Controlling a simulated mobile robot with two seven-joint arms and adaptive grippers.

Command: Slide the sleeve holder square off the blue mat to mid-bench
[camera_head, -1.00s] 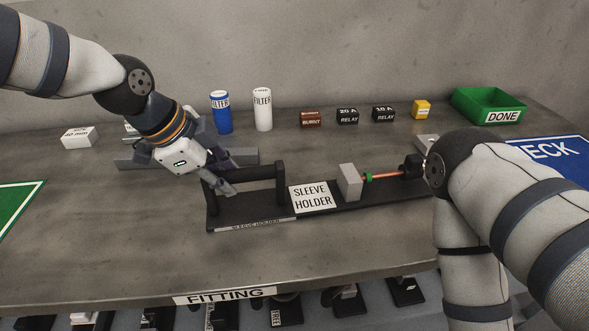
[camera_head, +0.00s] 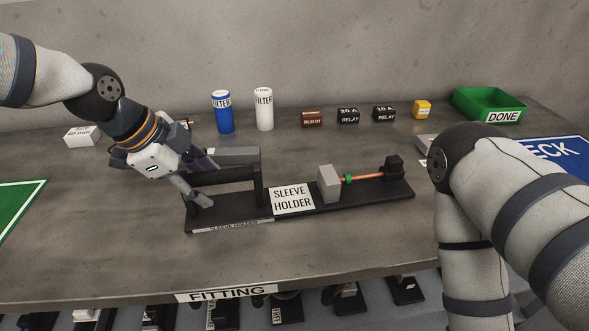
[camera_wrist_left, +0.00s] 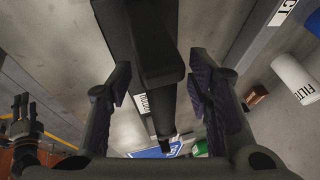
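The sleeve holder (camera_head: 345,204) is a long black base lying on bare grey bench. It carries a black handle at its left end, a white label, a grey block and a copper rod with a green ring. My left gripper (camera_head: 200,197) is at the handle; in the left wrist view (camera_wrist_left: 160,85) its fingers stand apart on either side of the handle bar (camera_wrist_left: 155,50), with a gap on the left. The blue mat (camera_head: 570,165) is at the right, partly behind my right arm; no overlap with the holder shows. My right gripper (camera_wrist_left: 22,108) seems to show small at the wrist view's left.
A grey bar-like object (camera_head: 235,156) lies behind the handle. Blue (camera_head: 222,113) and white (camera_head: 264,110) filters, several relays and a green bin (camera_head: 488,103) stand along the back. A green mat (camera_head: 15,205) is at the left. The front strip of bench is clear.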

